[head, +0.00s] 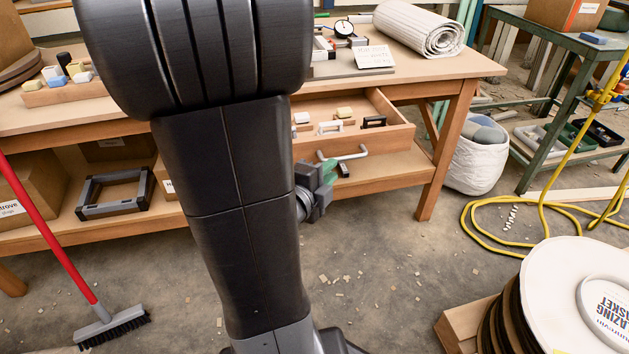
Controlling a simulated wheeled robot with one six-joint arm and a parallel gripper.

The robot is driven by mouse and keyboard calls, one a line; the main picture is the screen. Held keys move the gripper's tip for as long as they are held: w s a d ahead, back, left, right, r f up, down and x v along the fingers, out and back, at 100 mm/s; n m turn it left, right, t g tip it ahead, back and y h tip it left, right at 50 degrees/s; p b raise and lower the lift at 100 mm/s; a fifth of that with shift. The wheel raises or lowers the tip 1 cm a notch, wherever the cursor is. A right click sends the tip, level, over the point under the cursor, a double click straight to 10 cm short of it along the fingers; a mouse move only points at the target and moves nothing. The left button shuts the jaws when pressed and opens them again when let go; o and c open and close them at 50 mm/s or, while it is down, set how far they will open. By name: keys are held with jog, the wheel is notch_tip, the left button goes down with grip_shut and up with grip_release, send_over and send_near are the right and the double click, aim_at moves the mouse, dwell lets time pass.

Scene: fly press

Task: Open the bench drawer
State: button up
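The bench drawer (401,137) is pulled out from under the wooden bench top, and its inside shows. It has a pale bar handle (352,155) on its front. Several small blocks and handle-shaped pieces lie in the drawer. My gripper (335,171) is just below the handle, with a green pad and dark finger parts close to it. My own arm hides part of the gripper and the left part of the drawer. I cannot tell whether the fingers touch the handle or how far apart they are.
The bench (445,68) carries a rolled mat (420,28), a dial gauge (344,28) and a white note (374,57). A white basket (477,160) stands right of the bench leg. A yellow hose (488,238) and a stack of discs (560,300) are at right. A broom (105,325) is at left.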

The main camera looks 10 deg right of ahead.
aim_at(344, 159)
jog(key=shift+p+v, duration=0.4)
jog(key=shift+v, duration=2.4)
jog(key=shift+d, duration=0.15)
jog(key=shift+b+x, duration=1.4)
jog(key=shift+x, duration=5.4)
